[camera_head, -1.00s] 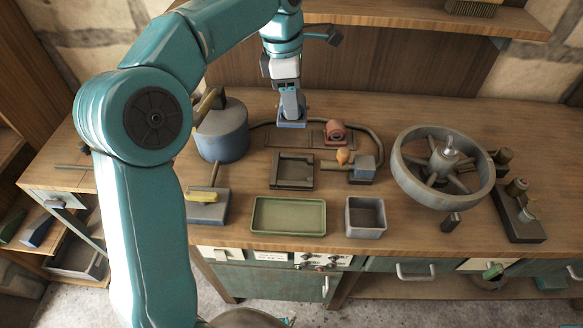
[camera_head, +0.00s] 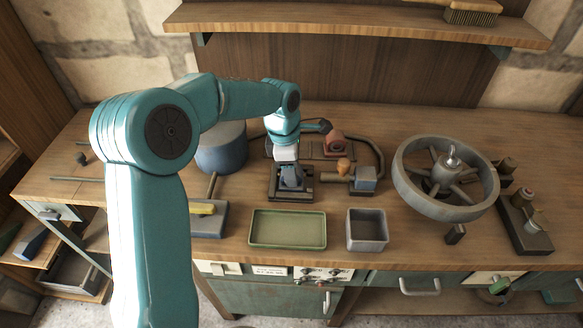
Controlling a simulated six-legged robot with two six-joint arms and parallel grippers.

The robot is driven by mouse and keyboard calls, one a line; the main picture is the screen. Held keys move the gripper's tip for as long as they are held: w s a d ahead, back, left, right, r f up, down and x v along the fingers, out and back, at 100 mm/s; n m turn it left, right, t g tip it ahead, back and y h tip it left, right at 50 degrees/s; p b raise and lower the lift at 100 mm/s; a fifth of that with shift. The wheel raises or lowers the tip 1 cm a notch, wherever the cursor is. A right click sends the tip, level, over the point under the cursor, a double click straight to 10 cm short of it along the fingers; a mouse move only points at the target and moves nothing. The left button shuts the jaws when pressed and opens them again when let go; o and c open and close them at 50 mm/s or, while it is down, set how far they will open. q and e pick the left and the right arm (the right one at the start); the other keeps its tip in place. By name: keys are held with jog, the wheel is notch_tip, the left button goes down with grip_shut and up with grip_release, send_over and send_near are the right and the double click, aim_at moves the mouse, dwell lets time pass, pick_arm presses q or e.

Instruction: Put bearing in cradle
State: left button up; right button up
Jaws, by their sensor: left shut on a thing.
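The cradle (camera_head: 308,182) is a dark square frame in the middle of the bench, behind the green tray. My left gripper (camera_head: 291,184) points down over the middle of the cradle, shut on a small bluish piece that I take for the bearing (camera_head: 291,187). The piece is low at the cradle, within its outline. The gripper hides most of it, so I cannot tell whether it touches the cradle floor. A rust-coloured round housing (camera_head: 334,144) sits on the plate behind. My right gripper is not in view.
A green tray (camera_head: 288,244) and a grey square bin (camera_head: 367,242) stand in front. A large spoked wheel (camera_head: 481,205) is at right, a blue pot (camera_head: 222,150) at left. A small block with a hose (camera_head: 365,180) stands close right of the cradle.

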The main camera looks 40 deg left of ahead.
pick_arm(q)
jog(key=shift+r, duration=0.15)
jog(key=shift+s, duration=0.1)
jog(key=o, duration=1.4)
jog(key=shift+f, duration=0.25)
jog(key=shift+r, duration=0.7)
jog(key=r, duration=0.7)
jog(key=a+r, duration=0.1)
jog(key=r, duration=0.3)
jog(key=shift+s+a+p, duration=0.1)
jog(key=shift+s+p, duration=0.25)
jog(key=shift+p, duration=0.05)
